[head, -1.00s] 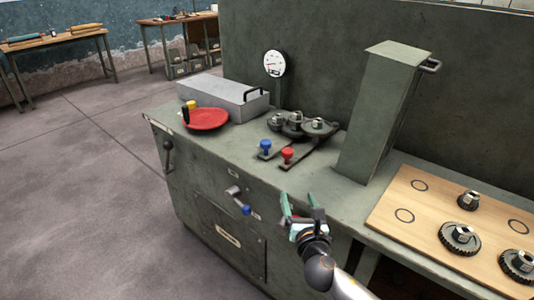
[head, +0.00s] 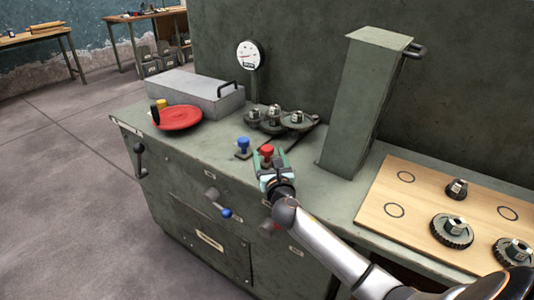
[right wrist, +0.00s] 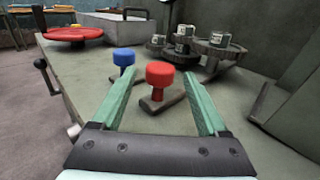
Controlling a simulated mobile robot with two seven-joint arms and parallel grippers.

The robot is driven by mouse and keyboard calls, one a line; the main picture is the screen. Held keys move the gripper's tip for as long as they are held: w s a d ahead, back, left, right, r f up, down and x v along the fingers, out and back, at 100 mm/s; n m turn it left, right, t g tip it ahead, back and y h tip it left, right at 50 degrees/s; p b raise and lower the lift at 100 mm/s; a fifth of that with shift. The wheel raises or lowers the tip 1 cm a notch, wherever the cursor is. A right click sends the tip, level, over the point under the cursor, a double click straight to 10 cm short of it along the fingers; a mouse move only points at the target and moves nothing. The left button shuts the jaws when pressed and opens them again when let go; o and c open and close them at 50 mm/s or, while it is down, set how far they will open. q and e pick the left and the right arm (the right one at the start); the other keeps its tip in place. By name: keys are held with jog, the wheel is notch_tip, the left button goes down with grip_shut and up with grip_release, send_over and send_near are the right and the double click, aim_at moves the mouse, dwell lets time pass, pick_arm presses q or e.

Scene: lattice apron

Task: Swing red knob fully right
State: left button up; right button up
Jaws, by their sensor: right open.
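The red knob (head: 267,151) stands upright at the near end of a dark lever arm on the green machine top. It also shows in the right wrist view (right wrist: 160,73). My right gripper (head: 268,160) is open, its green fingers on either side of the red knob in the picture; I cannot tell whether they touch it. In the right wrist view the fingers (right wrist: 160,95) reach toward the knob with gaps on both sides. My left gripper is not in view.
A blue knob (head: 243,143) stands just left of the red one. Several gears (head: 278,120) sit behind. A green column (head: 365,100) rises to the right, beside a wooden board (head: 380,195) with gears. A red disc (head: 178,118) and grey box (head: 205,92) are left.

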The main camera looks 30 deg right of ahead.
jog(key=shift+x, duration=1.4)
grip_shut()
dwell(0.5)
